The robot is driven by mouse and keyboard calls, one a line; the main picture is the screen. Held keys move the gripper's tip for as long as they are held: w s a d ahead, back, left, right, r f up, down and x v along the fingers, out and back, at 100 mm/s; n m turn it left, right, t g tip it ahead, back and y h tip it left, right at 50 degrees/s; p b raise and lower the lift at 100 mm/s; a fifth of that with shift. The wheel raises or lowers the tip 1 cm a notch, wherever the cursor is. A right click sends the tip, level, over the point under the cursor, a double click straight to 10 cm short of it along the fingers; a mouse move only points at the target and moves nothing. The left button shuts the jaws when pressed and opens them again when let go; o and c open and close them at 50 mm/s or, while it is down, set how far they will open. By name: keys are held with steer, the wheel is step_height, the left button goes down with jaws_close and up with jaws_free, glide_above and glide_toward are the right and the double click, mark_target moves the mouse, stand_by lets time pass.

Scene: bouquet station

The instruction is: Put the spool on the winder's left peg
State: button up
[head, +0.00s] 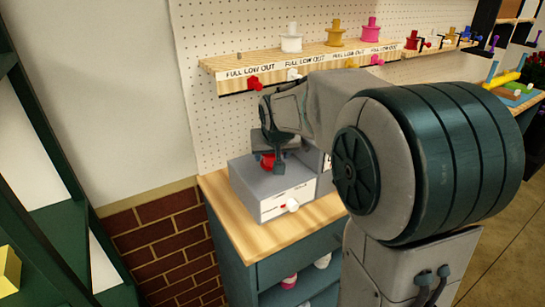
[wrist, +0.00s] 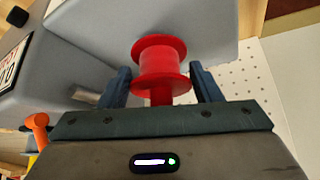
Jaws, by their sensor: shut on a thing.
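The red spool (head: 267,161) is in my gripper (head: 271,166), low over the top of the grey winder (head: 258,184). In the wrist view the red spool (wrist: 160,62) sits between the two dark blue fingers of my gripper (wrist: 163,82), which are shut on it. A grey surface of the winder (wrist: 210,25) lies close behind the spool; I cannot tell if they touch. A short metal peg (wrist: 85,97) shows left of the fingers; I cannot tell which peg it is. My arm and gripper hide part of the winder in the head view.
The winder stands on a wooden-topped cabinet (head: 265,237) against a pegboard (head: 215,30). A wooden shelf (head: 225,63) above holds white, yellow and pink spools, with coloured knobs on its front. A dark green rack (head: 40,130) stands at left. Free worktop lies before the winder.

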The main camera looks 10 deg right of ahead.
steer(key=shift+f, duration=0.7)
steer(key=shift+f, duration=0.25)
steer(key=o, duration=1)
steer(key=shift+r, duration=0.1)
steer(key=shift+r, duration=0.1)
steer(key=shift+r, duration=0.25)
steer(key=d+v, duration=0.1)
steer(key=v, duration=1.1)
steer(key=s+f+g, duration=0.1)
steer(key=s+f, duration=0.3)
steer(key=s, duration=0.3)
steer(key=s+f+g, duration=0.1)
steer(key=s+f, duration=0.4)
steer(key=s, duration=0.1)
steer(key=s+f+g, duration=0.1)
steer(key=s+f, duration=0.3)
steer(key=s, duration=0.3)
steer(key=shift+s+a+f+n+g+y, duration=0.2)
steer(key=shift+s+f+n+g+y, duration=0.1)
steer(key=shift+s+f+n+g, duration=0.1)
